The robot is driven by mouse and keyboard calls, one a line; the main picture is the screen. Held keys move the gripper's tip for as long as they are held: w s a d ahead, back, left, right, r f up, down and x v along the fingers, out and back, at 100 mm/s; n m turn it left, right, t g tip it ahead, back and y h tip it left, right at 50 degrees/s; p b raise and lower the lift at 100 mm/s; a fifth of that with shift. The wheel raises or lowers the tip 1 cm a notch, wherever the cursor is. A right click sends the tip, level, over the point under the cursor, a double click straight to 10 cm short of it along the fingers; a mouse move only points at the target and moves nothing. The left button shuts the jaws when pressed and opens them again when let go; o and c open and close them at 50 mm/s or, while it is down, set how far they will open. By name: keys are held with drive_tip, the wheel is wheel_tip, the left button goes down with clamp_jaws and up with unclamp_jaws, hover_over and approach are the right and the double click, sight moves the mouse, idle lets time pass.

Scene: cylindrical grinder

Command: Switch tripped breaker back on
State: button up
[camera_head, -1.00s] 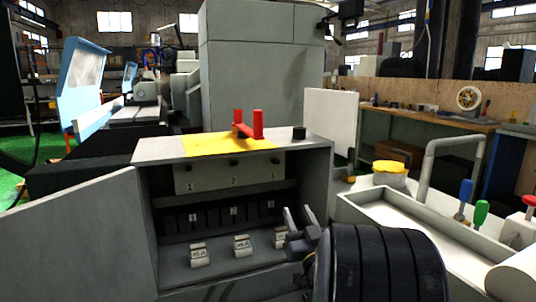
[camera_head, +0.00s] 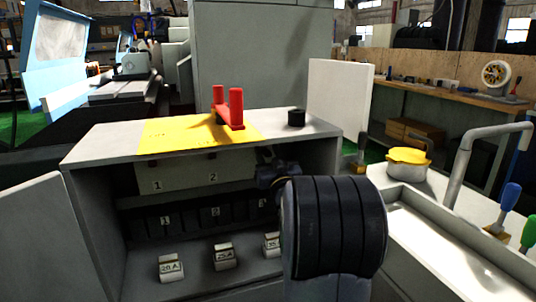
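The open grey electrical cabinet (camera_head: 90,150) holds a pale panel (camera_head: 185,172) marked 1 and 2, its right end hidden behind my arm. Below it is a row of black breakers (camera_head: 188,219) with numbered white labels. I cannot tell which one is tripped. Several white blocks sit on the cabinet floor, marked 20 A (camera_head: 171,268), 25 A (camera_head: 224,257) and one partly hidden (camera_head: 271,245). My gripper (camera_head: 265,158) is inside the cabinet at the right, by the panel's right end. Its fingers are dark and mostly hidden, so its opening is unclear.
On the cabinet top lie a yellow sheet (camera_head: 170,134), a red handle-like piece (camera_head: 229,108) and a black knob (camera_head: 296,117). The open cabinet door (camera_head: 40,225) stands at the left. A sink-like tray (camera_head: 440,245) and a yellow-lidded pot (camera_head: 408,165) are at the right.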

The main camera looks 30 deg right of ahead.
clamp_jaws()
idle(0.4)
drive_tip(key=shift+r, duration=0.1)
drive_tip(key=r+g+p, duration=0.1)
drive_tip(key=p, duration=0.2)
drive_tip(key=shift+w, duration=0.1)
drive_tip(key=g+p, duration=0.1)
drive_tip(key=p, duration=0.1)
drive_tip(key=g+y+p, duration=0.1)
drive_tip(key=p, duration=0.2)
drive_tip(key=shift+w+d+r, duration=0.1)
drive_tip(key=shift+w+r, duration=0.05)
drive_tip(key=shift+r, duration=0.2)
drive_tip(key=shift+p, duration=0.55)
drive_tip(key=shift+f+g, duration=0.15)
drive_tip(key=shift+g, duration=0.15)
